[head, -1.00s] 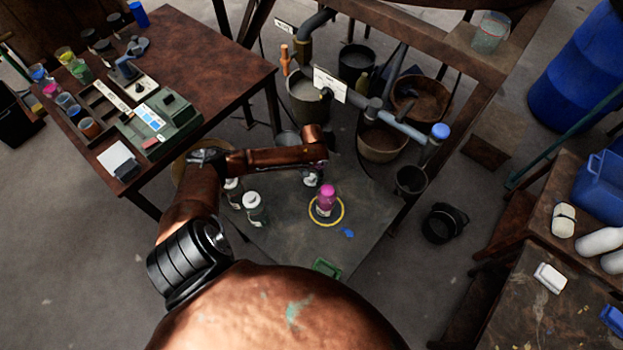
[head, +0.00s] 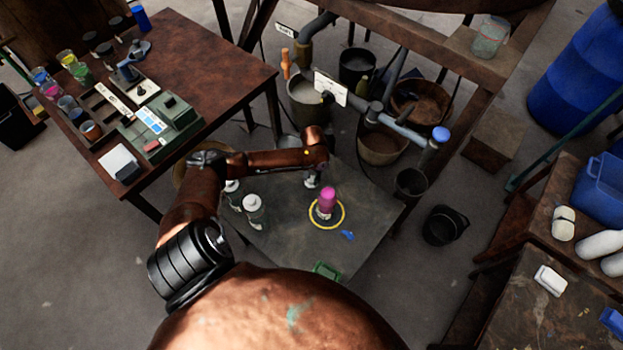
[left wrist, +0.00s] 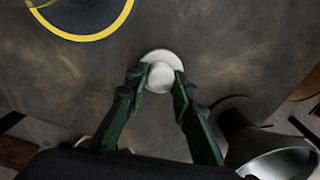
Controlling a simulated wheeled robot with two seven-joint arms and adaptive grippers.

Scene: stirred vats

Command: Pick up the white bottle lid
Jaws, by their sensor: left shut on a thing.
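The white bottle lid (left wrist: 160,76) is a small pale disc in the left wrist view, with a wider pale round shape just behind it. My left gripper (left wrist: 161,86) is shut on the lid, with a dark green finger on each side. In the head view my left gripper (head: 312,181) is small and low over the dark table (head: 285,230), left of a bottle with a pink top (head: 327,199). I cannot tell whether the lid is clear of what is below it. My right gripper is not in view.
The pink-topped bottle stands inside a yellow ring (head: 341,222). Two white-topped bottles (head: 253,208) (head: 232,194) stand left of my gripper. A blue scrap (head: 347,235) and a green tray (head: 326,270) lie nearer the front. Buckets and pipes (head: 382,145) crowd the back.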

